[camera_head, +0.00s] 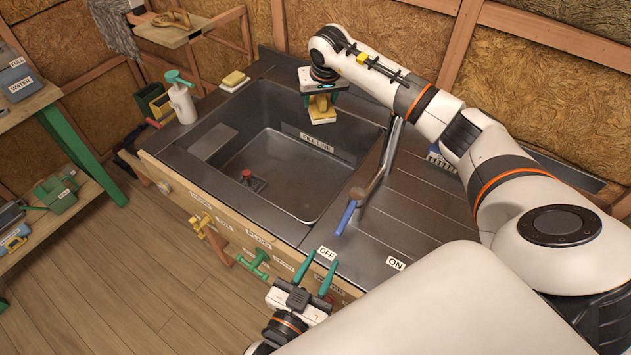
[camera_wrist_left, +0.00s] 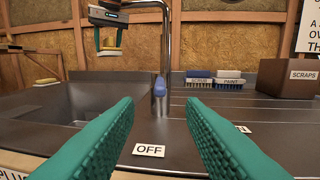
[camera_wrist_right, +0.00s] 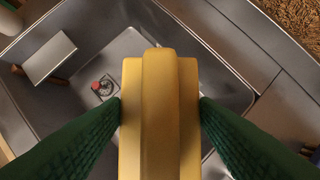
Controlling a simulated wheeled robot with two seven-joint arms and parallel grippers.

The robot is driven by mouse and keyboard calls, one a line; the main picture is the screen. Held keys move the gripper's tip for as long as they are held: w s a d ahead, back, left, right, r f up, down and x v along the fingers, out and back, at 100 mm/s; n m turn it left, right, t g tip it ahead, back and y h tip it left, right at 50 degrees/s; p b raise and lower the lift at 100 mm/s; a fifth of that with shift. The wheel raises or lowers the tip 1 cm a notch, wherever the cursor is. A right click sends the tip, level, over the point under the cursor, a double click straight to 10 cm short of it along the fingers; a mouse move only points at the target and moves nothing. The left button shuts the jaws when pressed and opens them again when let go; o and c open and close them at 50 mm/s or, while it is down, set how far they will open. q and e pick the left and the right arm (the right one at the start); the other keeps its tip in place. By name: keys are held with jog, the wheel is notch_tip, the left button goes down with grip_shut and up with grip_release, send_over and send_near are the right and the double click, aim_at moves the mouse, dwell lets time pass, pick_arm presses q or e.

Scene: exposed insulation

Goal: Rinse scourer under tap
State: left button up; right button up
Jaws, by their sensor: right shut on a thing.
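My right gripper (camera_head: 320,92) is shut on a yellow scourer (camera_wrist_right: 160,110) with a raised ridge, held above the sink basin (camera_head: 285,170). The scourer also shows in the left wrist view (camera_wrist_left: 109,40), with a pale underside. The tap (camera_wrist_left: 166,45) rises from the counter; its spout bends left near my right gripper, and its outlet is hard to make out. Its blue lever (camera_head: 347,216) points toward the front, nearer the OFF label (camera_head: 327,253) than the ON label (camera_head: 396,263). My left gripper (camera_head: 321,264) is open and empty at the counter's front edge, facing the lever.
A yellow sponge (camera_head: 233,79) and a soap bottle (camera_head: 181,100) stand at the sink's left. Brushes (camera_wrist_left: 214,80) and a scraps box (camera_wrist_left: 288,78) are at the counter's back right. Valves (camera_head: 255,262) stick out from the front panel. The ribbed drainboard (camera_head: 415,205) is mostly clear.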

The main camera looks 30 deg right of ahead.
aim_at(349, 212)
pick_arm(q)
jog(key=shift+v, duration=0.75)
jog(key=c, duration=0.5)
jog(key=shift+w+n, duration=0.15)
jog(key=shift+n, duration=0.15)
grip_shut()
jog(key=w+a+n+g+h, duration=0.3)
jog(key=w+n, duration=0.5)
jog(key=n, duration=0.6)
jog(key=shift+n+g+y, duration=0.3)
jog(key=shift+g+y, duration=0.3)
jog(key=shift+y, duration=0.1)
jog(key=x, duration=1)
jog(key=shift+w, duration=0.25)
jog(key=shift+s+d+f, duration=0.1)
jog(key=shift+s+d, duration=0.1)
jog(key=shift+s, duration=0.4)
jog(key=shift+s+d, duration=0.2)
jog(key=shift+s, duration=0.35)
jog(key=shift+s+d, duration=0.3)
jog(key=shift+s, duration=0.35)
